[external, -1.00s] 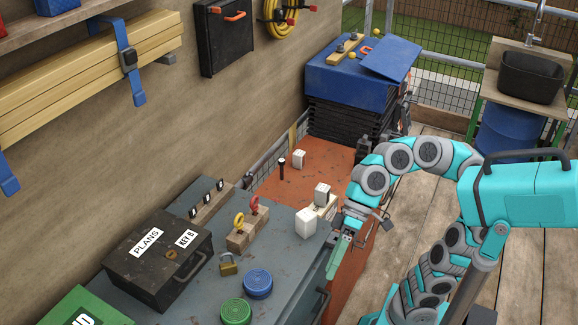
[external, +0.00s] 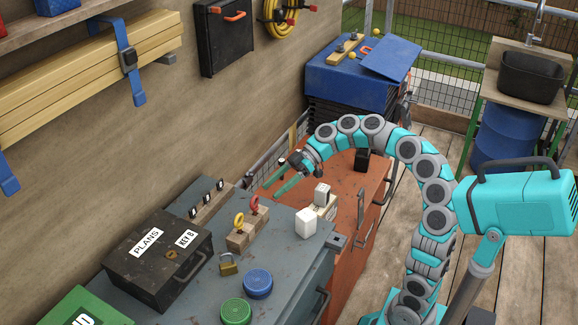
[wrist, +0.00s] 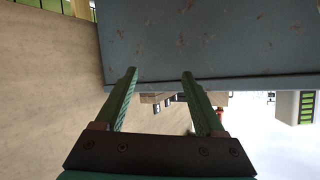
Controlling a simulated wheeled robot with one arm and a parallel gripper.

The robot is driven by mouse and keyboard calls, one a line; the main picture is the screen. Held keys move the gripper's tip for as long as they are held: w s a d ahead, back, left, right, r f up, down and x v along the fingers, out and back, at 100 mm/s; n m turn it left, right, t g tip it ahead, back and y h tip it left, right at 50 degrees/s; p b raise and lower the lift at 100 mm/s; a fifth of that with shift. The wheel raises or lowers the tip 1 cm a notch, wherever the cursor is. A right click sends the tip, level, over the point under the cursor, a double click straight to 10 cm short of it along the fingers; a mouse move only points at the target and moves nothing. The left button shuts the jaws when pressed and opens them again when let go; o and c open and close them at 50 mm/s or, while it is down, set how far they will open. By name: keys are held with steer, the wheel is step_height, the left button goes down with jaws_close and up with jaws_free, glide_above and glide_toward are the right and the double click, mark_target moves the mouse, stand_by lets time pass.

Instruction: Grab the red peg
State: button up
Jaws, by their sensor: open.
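A red ring-topped piece (external: 255,204), the likely red peg, stands in a small wooden block (external: 242,238) on the grey cabinet, next to a yellow ring-topped piece (external: 239,220). My gripper (external: 279,190) is above the red-orange cabinet near the wall, behind and to the right of the red piece and apart from it. In the wrist view its two green fingers (wrist: 158,72) are spread with nothing between them. A tiny red spot (wrist: 219,110) shows there beside the right finger, too small to identify.
The grey cabinet (external: 285,236) also holds a white block (external: 306,223), a padlock (external: 228,264), blue (external: 257,283) and green (external: 235,311) round lids and a black PLANS box (external: 160,258). A rack with black-and-white tags (external: 207,200) stands near the wall.

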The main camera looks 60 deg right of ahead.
steer(key=shift+n+t+h, duration=0.4)
steer(key=shift+n+h, duration=0.1)
steer(key=shift+h, duration=0.3)
steer(key=d+f, duration=0.3)
steer(key=f, duration=0.1)
steer(key=w+d+f+b, duration=0.1)
steer(key=d+f, duration=0.2)
steer(key=f, duration=0.1)
steer(key=w+d+f, duration=0.1)
steer(key=d+f, duration=0.3)
steer(key=shift+b, duration=0.35)
steer(key=shift+x, duration=3.85)
steer(key=shift+w+r, duration=0.2)
jaws_close()
